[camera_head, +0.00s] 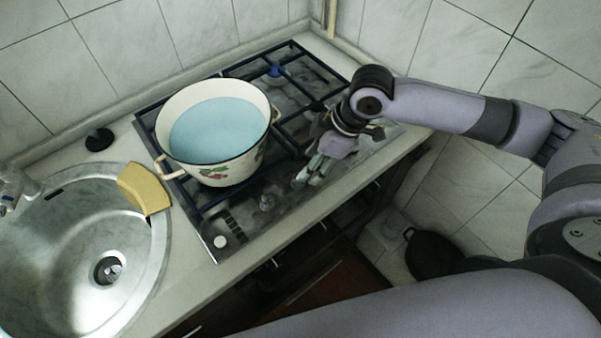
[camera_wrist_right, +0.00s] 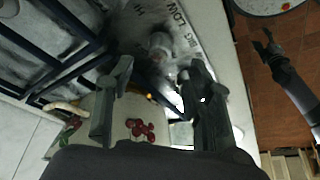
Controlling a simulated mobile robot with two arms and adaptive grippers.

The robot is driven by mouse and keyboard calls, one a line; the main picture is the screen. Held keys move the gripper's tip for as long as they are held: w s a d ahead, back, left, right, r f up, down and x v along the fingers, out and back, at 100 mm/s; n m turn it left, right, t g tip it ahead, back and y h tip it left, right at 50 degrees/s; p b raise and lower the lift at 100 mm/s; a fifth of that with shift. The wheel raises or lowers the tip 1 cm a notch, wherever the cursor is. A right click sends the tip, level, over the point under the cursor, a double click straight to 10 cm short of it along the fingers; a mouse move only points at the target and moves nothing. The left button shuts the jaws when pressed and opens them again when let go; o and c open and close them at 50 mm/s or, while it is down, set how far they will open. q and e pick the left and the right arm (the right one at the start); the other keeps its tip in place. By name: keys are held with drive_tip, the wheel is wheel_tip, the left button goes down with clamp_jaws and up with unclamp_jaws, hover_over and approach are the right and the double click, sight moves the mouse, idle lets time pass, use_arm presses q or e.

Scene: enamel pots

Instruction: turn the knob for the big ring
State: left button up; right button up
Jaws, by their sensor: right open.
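The grey knob with the BIG label (camera_wrist_right: 160,45) stands on the hob's control strip in the right wrist view. LOW and HI are printed around it. In the head view a grey knob (camera_head: 267,202) shows on the strip left of my gripper; I cannot tell if it is the same one. My right gripper (camera_head: 306,178) is open and empty over the strip, pointing down. In the wrist view its two fingers (camera_wrist_right: 157,88) are spread, with the labelled knob just past their tips, near the gap.
A cream enamel pot (camera_head: 215,131), light blue inside, stands on the hob's left grates, near the gripper. The steel sink (camera_head: 70,235) with a yellow sponge (camera_head: 144,188) is at left. A tiled wall closes the back. A dark pan (camera_head: 432,254) lies low at right.

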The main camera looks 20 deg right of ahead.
drive_tip(key=x, duration=0.6)
drive_tip(key=shift+w+a+f, duration=0.1)
drive_tip(key=shift+a+f, duration=0.1)
drive_tip(key=shift+f, duration=0.15)
drive_tip(key=shift+c, duration=0.6)
drive_tip(key=c, duration=1)
drive_tip(key=shift+p, duration=0.4)
